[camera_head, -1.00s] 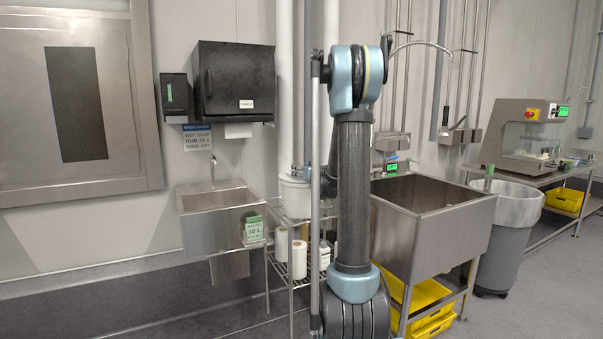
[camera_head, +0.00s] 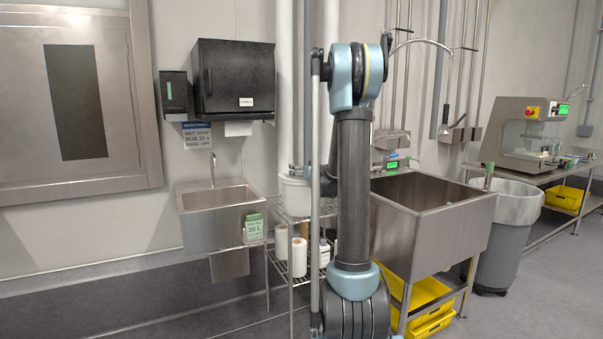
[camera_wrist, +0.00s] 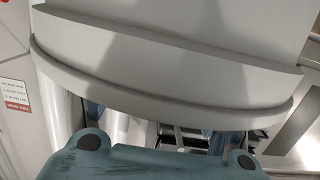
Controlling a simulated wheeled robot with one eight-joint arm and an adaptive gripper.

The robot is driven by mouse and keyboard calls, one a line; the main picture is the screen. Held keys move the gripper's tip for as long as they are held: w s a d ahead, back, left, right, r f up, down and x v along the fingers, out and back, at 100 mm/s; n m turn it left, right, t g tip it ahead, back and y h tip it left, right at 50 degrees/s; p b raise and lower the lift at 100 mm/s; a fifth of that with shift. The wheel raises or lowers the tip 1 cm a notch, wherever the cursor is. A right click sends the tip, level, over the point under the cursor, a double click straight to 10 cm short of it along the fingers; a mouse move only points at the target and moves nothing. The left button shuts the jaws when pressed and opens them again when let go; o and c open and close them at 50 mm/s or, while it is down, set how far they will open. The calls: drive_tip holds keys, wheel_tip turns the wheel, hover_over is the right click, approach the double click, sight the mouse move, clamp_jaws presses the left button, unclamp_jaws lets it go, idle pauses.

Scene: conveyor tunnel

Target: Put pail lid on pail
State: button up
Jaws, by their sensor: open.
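A white pail (camera_head: 294,197) stands on the wire rack between the small sink and the large basin, partly hidden by my arm. In the wrist view, a large pale rounded body with a raised band and a wide curved rim (camera_wrist: 165,102) fills the upper part. It looks like the pail up close; I cannot tell whether the rim is the pail's own or a lid. My gripper (camera_wrist: 163,132) is open, close to that rim, with no visible hold on it. In the head view its end shows only as a small dark blue bit above the pail. No separate lid can be made out.
The wire rack (camera_head: 289,268) holds white rolls (camera_head: 299,257) below. A small sink (camera_head: 212,222) is left of it, a large steel basin (camera_head: 440,225) right, with yellow bins (camera_head: 425,295) beneath. A grey trash can (camera_head: 505,240) stands farther right. A vertical pipe rises behind my arm.

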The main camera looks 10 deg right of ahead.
drive_tip(key=v, duration=1.1)
drive_tip(key=shift+s, duration=0.35)
drive_tip(key=s+a+f+g, duration=0.4)
drive_tip(key=s+a, duration=0.2)
drive_tip(key=s, duration=0.5)
drive_tip(key=s+a+f+g, duration=0.4)
drive_tip(key=s+a, duration=0.1)
drive_tip(key=s, duration=0.6)
drive_tip(key=s+d+f+m+g+h, duration=0.1)
drive_tip(key=s+d+f, duration=0.1)
drive_tip(key=s, duration=0.5)
drive_tip(key=s+d+f+m+g+h, duration=0.1)
drive_tip(key=s+d+f+g+h, duration=0.1)
drive_tip(key=s+f, duration=0.3)
drive_tip(key=s+d+f+m+g+h, duration=0.1)
drive_tip(key=s+d+f+g+h, duration=0.1)
drive_tip(key=s, duration=0.8)
wheel_tip(320, 180, down, 2)
drive_tip(key=shift+d+f, duration=0.1)
drive_tip(key=shift+d, duration=0.4)
